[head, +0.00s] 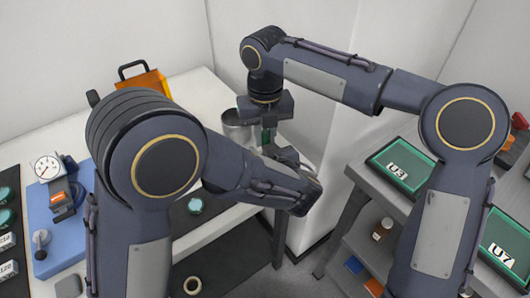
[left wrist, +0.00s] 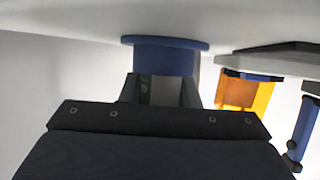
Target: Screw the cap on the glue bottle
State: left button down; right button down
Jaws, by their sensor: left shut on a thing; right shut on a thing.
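My right gripper (head: 266,118) points straight down near the back wall, shut on what is probably the cap, which its fingers hide. Just below it is a small dark green thing, seemingly the glue bottle (head: 266,136). My left gripper (head: 274,150) comes in from the side, right under the right one, and is shut on the bottle. A sliver of green bottle (left wrist: 146,92) shows between its fingers in the left wrist view. Whether cap and bottle touch cannot be seen. The bottle looks roughly upright.
A metal pot (head: 236,128) stands close behind the grippers. An orange box (head: 148,82) with a black handle is at the back left. A blue gauge stand (head: 58,205) is on the white table. A grey shelf unit with green trays (head: 400,169) stands at right.

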jog(key=m, duration=0.3)
jog(key=c, duration=1.3)
grip_release()
jog(key=shift+c, duration=0.2)
jog(key=shift+r, duration=2.25)
jog(key=shift+r, duration=0.1)
notch_tip(320, 180, up, 3)
jog(key=n, duration=0.3)
jog(key=shift+r, duration=0.15)
